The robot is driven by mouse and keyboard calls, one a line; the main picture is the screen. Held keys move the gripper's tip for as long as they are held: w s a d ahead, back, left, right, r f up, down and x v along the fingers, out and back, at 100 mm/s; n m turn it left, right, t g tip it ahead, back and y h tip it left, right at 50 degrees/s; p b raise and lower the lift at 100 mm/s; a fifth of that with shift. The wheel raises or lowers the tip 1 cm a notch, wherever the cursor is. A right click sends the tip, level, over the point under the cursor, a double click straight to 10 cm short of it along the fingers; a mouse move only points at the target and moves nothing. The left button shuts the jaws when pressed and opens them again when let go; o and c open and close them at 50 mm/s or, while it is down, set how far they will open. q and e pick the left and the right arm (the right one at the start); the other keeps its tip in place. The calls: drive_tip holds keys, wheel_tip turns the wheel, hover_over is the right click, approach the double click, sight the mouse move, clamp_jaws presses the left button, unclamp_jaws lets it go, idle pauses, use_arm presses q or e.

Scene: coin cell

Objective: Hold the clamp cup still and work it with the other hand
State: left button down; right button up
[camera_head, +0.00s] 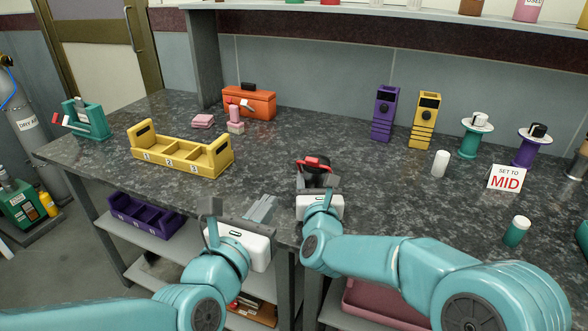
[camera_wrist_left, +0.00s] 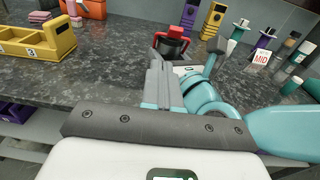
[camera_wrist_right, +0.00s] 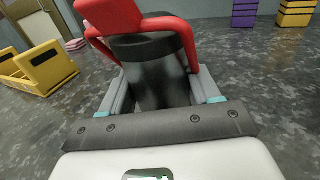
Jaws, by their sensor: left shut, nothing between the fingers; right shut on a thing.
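The clamp cup is a dark cylinder with a red clamp on top. It stands upright near the front edge of the bench in the head view (camera_head: 318,177). My right gripper (camera_head: 318,188) is shut around the cup's dark body. In the right wrist view the cup (camera_wrist_right: 155,75) fills the space between the fingers, with its red clamp (camera_wrist_right: 145,28) above. The left wrist view shows the cup (camera_wrist_left: 170,48) beyond my left fingers. My left gripper (camera_head: 262,208) is shut and empty, left of the cup, near the bench's front edge.
A yellow three-slot tray (camera_head: 185,165) stands to the left, with an orange box (camera_head: 250,103) behind. A white cylinder (camera_head: 440,164), a "SET TO MID" sign (camera_head: 506,178) and a green-and-white bottle (camera_head: 516,232) are to the right. The bench (camera_head: 390,190) is clear just right of the cup.

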sight(314, 167)
use_arm(q)
drive_tip(key=x, duration=1.3)
drive_tip(key=shift+w, duration=0.25)
drive_tip(key=shift+w+d+r, duration=0.15)
drive_tip(key=shift+w+r, duration=0.1)
drive_tip(key=shift+r, duration=0.1)
drive_tip(key=shift+w+d+r+g, duration=0.2)
drive_tip(key=shift+w+r+g, duration=0.1)
drive_tip(key=shift+w+r, duration=0.3)
drive_tip(key=shift+w+d+r+g, duration=0.2)
drive_tip(key=shift+w+r+g, duration=0.15)
drive_tip(key=shift+w, duration=0.45)
drive_tip(key=shift+w+r, duration=0.1)
use_arm(e)
drive_tip(key=shift+a, duration=0.1)
use_arm(q)
drive_tip(key=shift+r, duration=0.1)
